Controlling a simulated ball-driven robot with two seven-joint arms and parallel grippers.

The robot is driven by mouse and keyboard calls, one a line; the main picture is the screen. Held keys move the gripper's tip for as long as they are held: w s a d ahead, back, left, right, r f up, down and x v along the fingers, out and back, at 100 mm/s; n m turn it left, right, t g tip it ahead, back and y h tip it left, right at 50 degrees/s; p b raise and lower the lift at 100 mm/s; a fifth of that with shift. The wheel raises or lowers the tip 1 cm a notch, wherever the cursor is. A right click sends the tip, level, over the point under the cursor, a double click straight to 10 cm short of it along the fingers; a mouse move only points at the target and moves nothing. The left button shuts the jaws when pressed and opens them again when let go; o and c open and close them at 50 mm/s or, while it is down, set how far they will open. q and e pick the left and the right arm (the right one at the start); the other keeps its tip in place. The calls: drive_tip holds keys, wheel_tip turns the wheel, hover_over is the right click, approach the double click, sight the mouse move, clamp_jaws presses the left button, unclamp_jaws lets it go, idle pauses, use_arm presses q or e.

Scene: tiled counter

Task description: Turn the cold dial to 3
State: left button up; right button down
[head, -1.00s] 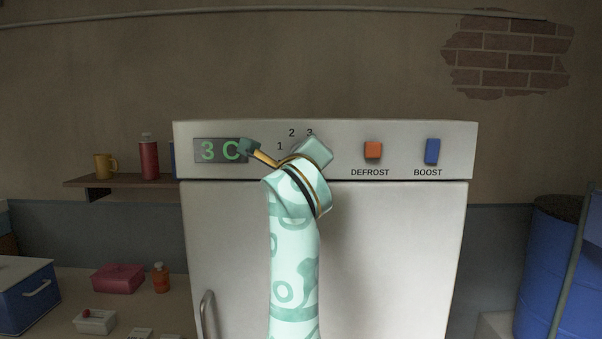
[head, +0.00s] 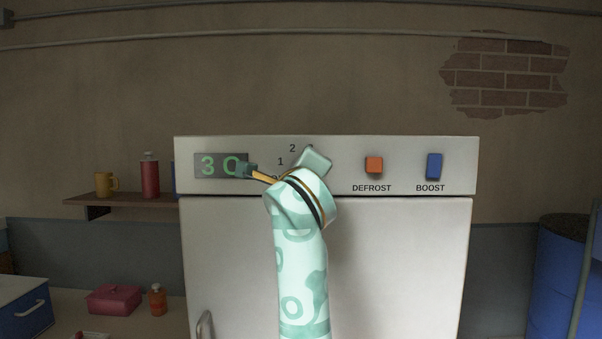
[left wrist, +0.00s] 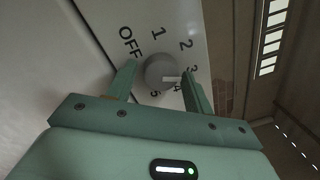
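The cold dial (left wrist: 158,72) is a round grey knob with a white pointer mark, ringed by OFF and the numbers 1 to 5. In the left wrist view the mark points right, about between 3 and 4. My left gripper (left wrist: 159,70) has its fingers on either side of the knob, with a small gap visible on each side. In the head view my left gripper (head: 315,160) covers the dial; only 1 and 2 show clearly. The green display (head: 208,165) shows a 3 and a partly covered second character. My right gripper is not in view.
The orange DEFROST button (head: 374,165) and blue BOOST button (head: 434,166) sit right of the dial on the white fridge panel (head: 400,145). A shelf (head: 125,200) with a yellow mug and red bottle is at left. A blue barrel (head: 560,265) stands at right.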

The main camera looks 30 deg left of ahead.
use_arm(q)
drive_tip(key=shift+o, duration=0.3)
drive_tip(key=shift+s, duration=0.1)
drive_tip(key=v, duration=1.6)
